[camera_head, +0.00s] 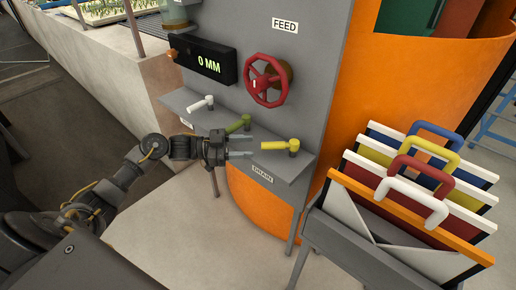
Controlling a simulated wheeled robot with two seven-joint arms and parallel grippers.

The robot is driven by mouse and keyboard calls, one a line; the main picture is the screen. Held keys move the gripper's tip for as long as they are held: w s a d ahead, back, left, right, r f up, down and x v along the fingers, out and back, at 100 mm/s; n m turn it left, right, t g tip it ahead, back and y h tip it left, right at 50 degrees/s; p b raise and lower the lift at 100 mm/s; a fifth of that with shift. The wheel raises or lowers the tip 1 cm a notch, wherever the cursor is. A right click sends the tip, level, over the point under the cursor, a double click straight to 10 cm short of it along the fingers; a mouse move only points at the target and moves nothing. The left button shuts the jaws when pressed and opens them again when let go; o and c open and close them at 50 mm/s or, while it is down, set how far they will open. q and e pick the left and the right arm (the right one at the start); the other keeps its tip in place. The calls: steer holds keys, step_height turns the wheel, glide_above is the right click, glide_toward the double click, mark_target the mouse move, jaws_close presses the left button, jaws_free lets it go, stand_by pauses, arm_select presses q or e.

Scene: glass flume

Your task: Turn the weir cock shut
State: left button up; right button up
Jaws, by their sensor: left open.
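Three cock levers stand in a row on a grey ledge (180,102): a white one (200,104), a green one (239,125) and a yellow one (280,146). I cannot tell from any label which is the weir cock. My left gripper (250,147) is open, its fingers pointing right at the free end of the yellow lever. The fingertips look close to that end, with nothing held. Whether they touch it is unclear. The yellow lever lies roughly level, pointing left from its post. My right gripper is not in view.
A red handwheel (266,81) under a FEED sign (285,25) is above the ledge. A black display (203,62) reads 0 MM. A small label (263,173) is on the ledge front. At right, a grey rack (310,225) holds boards with coloured handles.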

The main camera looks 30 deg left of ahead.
arm_select(q)
steer(key=shift+s+a, duration=0.25)
steer(key=shift+a, duration=0.1)
steer(key=c, duration=0.4)
steer(key=shift+s+d+m+p, duration=0.2)
steer(key=shift+m+p, duration=0.1)
steer(key=shift+m, duration=0.1)
steer(key=shift+c, duration=0.9)
steer(key=s+m+p, duration=0.1)
steer(key=m, duration=0.1)
steer(key=s+m+t+p, duration=0.1)
steer(key=s+d+f+m+p, duration=0.1)
steer(key=m, duration=0.1)
steer(key=shift+s+m+y, duration=0.25)
steer(key=shift+m+y, duration=0.05)
jaws_close()
steer(key=s+f+m+t+y+p, duration=0.1)
steer(key=s+m+t+p, duration=0.2)
steer(key=s+m, duration=0.3)
steer(key=shift+d+m+y+p, duration=0.2)
steer(key=shift+m+y+p, duration=0.15)
steer(key=shift+m, duration=1.05)
